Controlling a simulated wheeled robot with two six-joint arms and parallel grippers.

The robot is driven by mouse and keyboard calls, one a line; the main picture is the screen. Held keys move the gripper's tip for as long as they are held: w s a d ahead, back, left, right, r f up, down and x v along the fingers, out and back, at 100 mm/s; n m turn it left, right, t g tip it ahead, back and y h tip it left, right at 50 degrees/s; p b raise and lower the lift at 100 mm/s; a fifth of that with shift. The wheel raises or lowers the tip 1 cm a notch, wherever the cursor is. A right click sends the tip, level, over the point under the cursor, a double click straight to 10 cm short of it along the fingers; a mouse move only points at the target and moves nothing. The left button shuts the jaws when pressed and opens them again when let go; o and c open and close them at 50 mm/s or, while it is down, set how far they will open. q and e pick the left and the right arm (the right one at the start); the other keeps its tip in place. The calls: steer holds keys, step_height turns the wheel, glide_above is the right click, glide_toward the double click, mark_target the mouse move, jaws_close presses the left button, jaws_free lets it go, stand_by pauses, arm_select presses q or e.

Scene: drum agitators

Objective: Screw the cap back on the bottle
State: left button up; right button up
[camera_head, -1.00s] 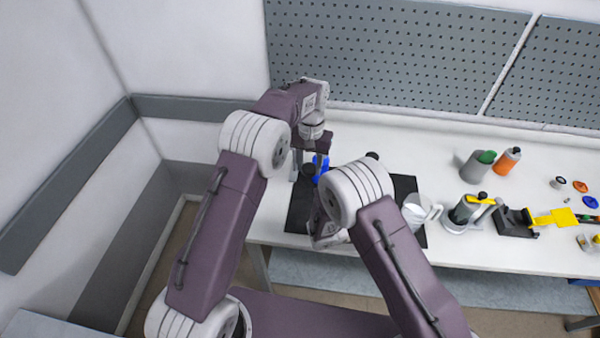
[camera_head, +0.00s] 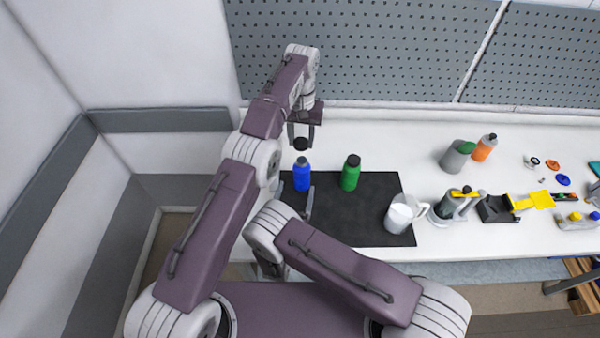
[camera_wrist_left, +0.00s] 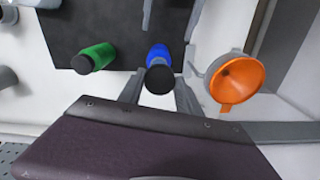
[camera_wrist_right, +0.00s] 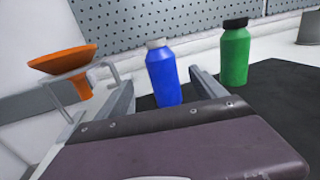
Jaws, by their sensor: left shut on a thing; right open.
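The blue bottle (camera_head: 302,177) stands upright at the left end of the black mat (camera_head: 375,212). Its pale neck shows uncapped in the right wrist view (camera_wrist_right: 163,72). My left gripper (camera_head: 301,135) is shut on the black cap (camera_head: 301,144) and holds it above and slightly behind the bottle in the head view. In the left wrist view the cap (camera_wrist_left: 159,79) is between the fingers, with the bottle (camera_wrist_left: 159,53) beyond. My right gripper (camera_wrist_right: 162,84) is open, low down, with the bottle between its fingers or just ahead of them; contact is not clear.
A green bottle (camera_head: 350,174) with a black cap stands right of the blue one. An orange funnel (camera_wrist_left: 237,80) on a holder is close by on the other side. A white jug (camera_head: 400,216) stands at the mat's right end. More containers stand further right.

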mark_target(300, 178)
arm_select(q)
steer(key=shift+s+r, duration=0.1)
steer(key=shift+s, duration=0.1)
arm_select(e)
steer(key=shift+s, duration=0.2)
arm_select(q)
steer(key=shift+w+d, duration=0.1)
steer(key=shift+w, duration=0.05)
arm_select(e)
steer(key=shift+w+d, duration=0.15)
steer(key=shift+w, duration=0.1)
arm_select(q)
steer(key=shift+w+f, duration=0.35)
steer(key=shift+w, duration=0.2)
arm_select(e)
steer(key=w, duration=0.3)
steer(key=shift+w+d+f, duration=0.1)
steer(key=shift+d+f, duration=0.1)
steer(key=shift+d, duration=0.15)
arm_select(q)
steer(key=shift+s+r, duration=0.1)
steer(key=shift+s, duration=0.1)
arm_select(e)
steer(key=w, duration=0.3)
steer(key=w+d, duration=0.1)
steer(key=w, duration=0.5)
steer(key=shift+d, duration=0.3)
steer(key=shift+r, duration=0.1)
steer(key=shift+s, duration=0.1)
